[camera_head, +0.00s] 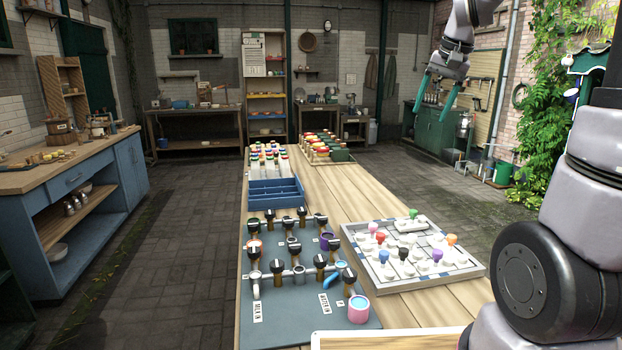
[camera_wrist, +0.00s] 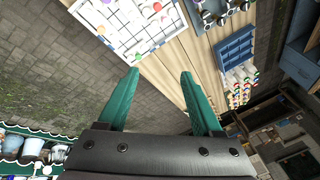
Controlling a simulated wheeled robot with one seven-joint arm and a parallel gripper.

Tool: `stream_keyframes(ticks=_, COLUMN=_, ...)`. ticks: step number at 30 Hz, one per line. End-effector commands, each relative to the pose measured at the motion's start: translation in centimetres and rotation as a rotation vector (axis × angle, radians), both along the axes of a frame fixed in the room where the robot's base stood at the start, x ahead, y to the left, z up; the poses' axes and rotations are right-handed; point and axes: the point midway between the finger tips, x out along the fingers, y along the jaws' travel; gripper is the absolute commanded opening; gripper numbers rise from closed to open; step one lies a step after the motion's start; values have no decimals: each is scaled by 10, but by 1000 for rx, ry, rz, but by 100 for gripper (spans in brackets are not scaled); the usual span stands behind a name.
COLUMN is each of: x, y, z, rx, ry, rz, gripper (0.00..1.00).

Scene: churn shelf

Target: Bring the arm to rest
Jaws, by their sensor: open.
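My gripper (camera_head: 435,95) is raised in the upper right of the head view, well above the floor and to the right of the long wooden table (camera_head: 340,190). Its two teal fingers are spread apart with nothing between them. In the wrist view my gripper (camera_wrist: 158,80) also shows open and empty, with the table (camera_wrist: 185,60) and stone floor far below. The fingers touch nothing. My arm comes down from the top edge of the head view, and part of it shows at the right.
On the table are a blue divided tray (camera_head: 275,193), a grey mat with black-knobbed fittings (camera_head: 262,325), a white board with coloured pegs (camera_head: 462,272) and rows of coloured bottles. A blue workbench (camera_head: 70,200) stands left. A green cabinet (camera_head: 440,133) stands behind my gripper. The floor left is clear.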

Motion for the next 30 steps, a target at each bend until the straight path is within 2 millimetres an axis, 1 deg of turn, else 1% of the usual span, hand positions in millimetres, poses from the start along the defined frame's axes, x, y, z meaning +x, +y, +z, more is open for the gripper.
stream_keyframes(ticks=1, x=-20, y=5, z=9, rx=2, ry=-28, rz=9, gripper=67)
stream_keyframes(ticks=3, x=-45, y=10, z=17, rx=4, ry=-59, rz=21, gripper=67)
stream_keyframes(ticks=7, x=-91, y=21, z=25, rx=7, ry=-117, rz=43, gripper=67)
stream_keyframes(ticks=12, x=-148, y=32, z=23, rx=5, ry=-189, rz=69, gripper=67)
stream_keyframes(ticks=15, x=-173, y=36, z=18, rx=2, ry=-225, rz=82, gripper=67)
stream_keyframes(ticks=18, x=-190, y=39, z=13, rx=-1, ry=-249, rz=90, gripper=67)
stream_keyframes(ticks=21, x=-200, y=41, z=10, rx=-3, ry=-262, rz=95, gripper=67)
stream_keyframes(ticks=24, x=-204, y=41, z=8, rx=-4, ry=-267, rz=97, gripper=67)
stream_keyframes(ticks=30, x=-204, y=41, z=8, rx=-4, ry=-267, rz=97, gripper=67)
